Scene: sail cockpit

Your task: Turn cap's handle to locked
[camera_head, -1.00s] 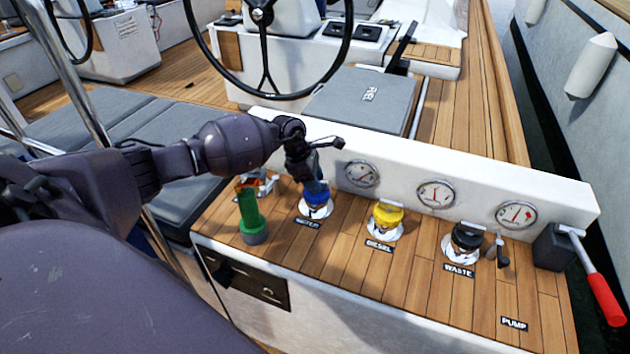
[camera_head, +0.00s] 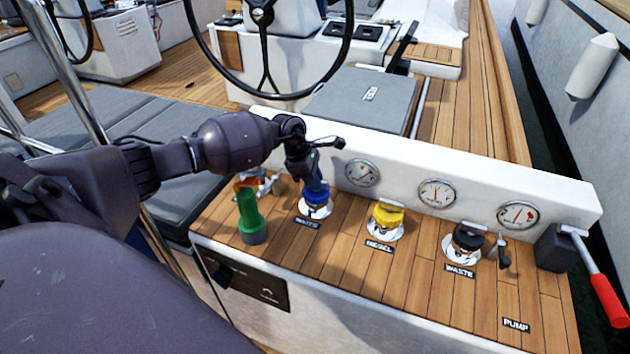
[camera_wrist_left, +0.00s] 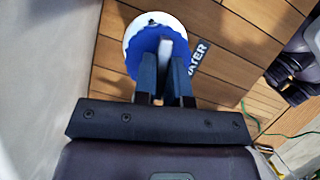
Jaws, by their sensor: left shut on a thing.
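The blue cap (camera_head: 316,199) marked WATER sits in its white round deck fitting on the teak panel. In the left wrist view the blue cap (camera_wrist_left: 143,54) has a pale bar handle (camera_wrist_left: 174,44) across its top. My left gripper (camera_head: 313,180) comes down on this cap from above. In the left wrist view the fingers of my left gripper (camera_wrist_left: 166,68) stand on both sides of the handle and are shut on it. The fingers hide part of the cap and handle. My right gripper is in neither view.
A green cylinder (camera_head: 250,215) stands close to the left of the blue cap. To the right are a yellow DIESEL cap (camera_head: 388,216), a black WASTE cap (camera_head: 467,238) and a red pump handle (camera_head: 608,299). A white gauge panel (camera_head: 400,180) rises behind.

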